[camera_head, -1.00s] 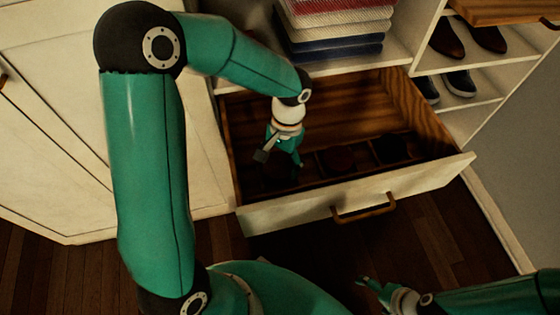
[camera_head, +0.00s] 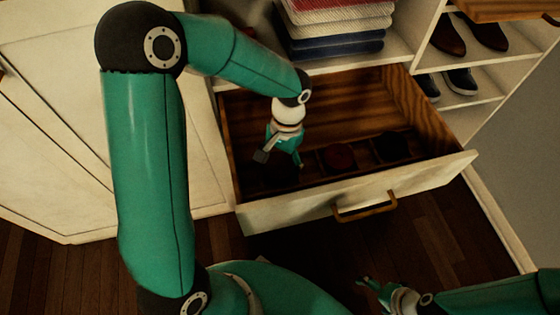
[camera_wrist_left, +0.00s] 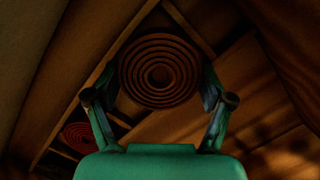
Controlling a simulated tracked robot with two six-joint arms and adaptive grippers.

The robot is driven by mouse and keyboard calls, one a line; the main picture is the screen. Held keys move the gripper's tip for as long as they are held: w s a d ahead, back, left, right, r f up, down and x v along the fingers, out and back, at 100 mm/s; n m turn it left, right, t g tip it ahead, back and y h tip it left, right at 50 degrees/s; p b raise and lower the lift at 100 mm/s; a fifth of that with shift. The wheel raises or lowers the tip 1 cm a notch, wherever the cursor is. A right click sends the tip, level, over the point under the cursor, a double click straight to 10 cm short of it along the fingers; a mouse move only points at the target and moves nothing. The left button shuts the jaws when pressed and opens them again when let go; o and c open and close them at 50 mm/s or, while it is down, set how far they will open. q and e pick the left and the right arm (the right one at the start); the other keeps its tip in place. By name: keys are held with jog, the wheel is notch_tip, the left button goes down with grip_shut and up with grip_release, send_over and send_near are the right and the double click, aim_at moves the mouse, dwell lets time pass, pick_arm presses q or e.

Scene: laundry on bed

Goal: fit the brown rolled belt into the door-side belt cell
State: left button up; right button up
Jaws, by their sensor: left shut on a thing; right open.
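The brown rolled belt (camera_wrist_left: 160,72) shows as a round coil between the fingers of my left gripper (camera_wrist_left: 159,100) in the left wrist view. My left gripper (camera_head: 284,160) points down into the open drawer in the head view and is shut on the belt. The belt is dark and partly hidden below the fingers there. Thin dividers run beside the coil at the left end of the row of belt cells, nearest the white doors. I cannot tell whether the belt touches the cell floor. My right gripper (camera_head: 372,287) is open and empty, outside the drawer.
A reddish rolled belt (camera_head: 337,158) and a black rolled belt (camera_head: 391,148) lie in neighbouring cells to the right. The drawer front (camera_head: 300,207) with its handle is pulled out. Folded clothes (camera_head: 335,28) sit on the shelf above. The back of the drawer is empty.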

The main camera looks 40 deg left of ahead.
aim_at(285, 157)
pick_arm(q)
jog(key=shift+f+b, duration=0.75)
jog(key=shift+f, duration=0.25)
jog(key=o, duration=1.3)
jog(key=shift+c, duration=0.2)
jog(key=shift+r, duration=0.15)
jog(key=r, duration=0.3)
jog(key=w+r, duration=0.1)
jog(key=r, duration=0.3)
jog(key=w+r, duration=0.1)
jog(key=r, duration=0.3)
jog(key=shift+w+r, duration=0.15)
jog(key=shift+r, duration=0.1)
